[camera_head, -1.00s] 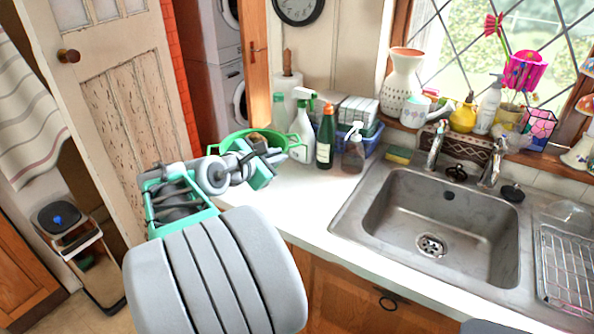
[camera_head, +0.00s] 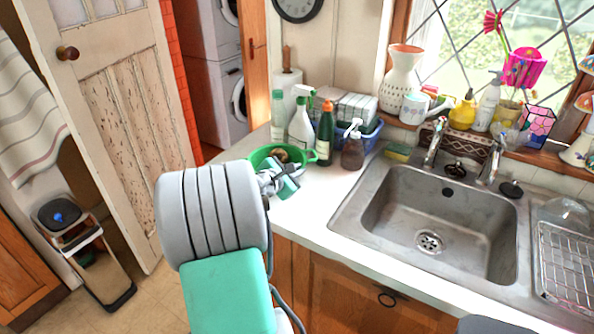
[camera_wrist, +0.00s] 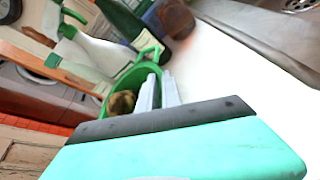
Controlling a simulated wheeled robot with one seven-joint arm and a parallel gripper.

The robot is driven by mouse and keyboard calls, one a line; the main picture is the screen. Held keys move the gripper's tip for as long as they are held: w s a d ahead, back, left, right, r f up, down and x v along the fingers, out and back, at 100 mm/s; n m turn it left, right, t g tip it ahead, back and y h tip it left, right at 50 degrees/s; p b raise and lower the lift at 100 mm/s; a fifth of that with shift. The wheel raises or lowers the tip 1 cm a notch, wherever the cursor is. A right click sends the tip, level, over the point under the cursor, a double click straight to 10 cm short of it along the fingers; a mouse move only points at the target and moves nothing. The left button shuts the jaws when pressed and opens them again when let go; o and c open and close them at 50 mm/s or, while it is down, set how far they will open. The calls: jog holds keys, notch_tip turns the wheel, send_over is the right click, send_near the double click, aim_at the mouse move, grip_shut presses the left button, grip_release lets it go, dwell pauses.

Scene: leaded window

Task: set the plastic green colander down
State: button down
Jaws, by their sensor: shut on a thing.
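The plastic green colander (camera_head: 262,155) is at the left end of the white worktop, in front of the bottles. It looks upright, with a brown round thing (camera_head: 281,155) inside it. My gripper (camera_head: 282,184) is shut on the near side of its rim. In the wrist view the colander (camera_wrist: 143,70) is partly hidden behind my two pale fingers (camera_wrist: 159,92), which are close together at its rim. I cannot tell whether its base touches the worktop, because my gripper and arm hide the near side.
A white spray bottle (camera_head: 301,130), a dark green bottle (camera_head: 325,138) and a brown pump bottle (camera_head: 352,152) stand just behind and right of the colander. Clear worktop (camera_head: 320,205) lies to its right, up to the steel sink (camera_head: 440,215). A wooden door (camera_head: 105,110) stands at left.

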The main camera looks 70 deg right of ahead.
jog(key=c, duration=2)
grip_release()
jog(key=shift+f, duration=0.1)
jog(key=o, duration=0.5)
jog(key=shift+c, duration=0.2)
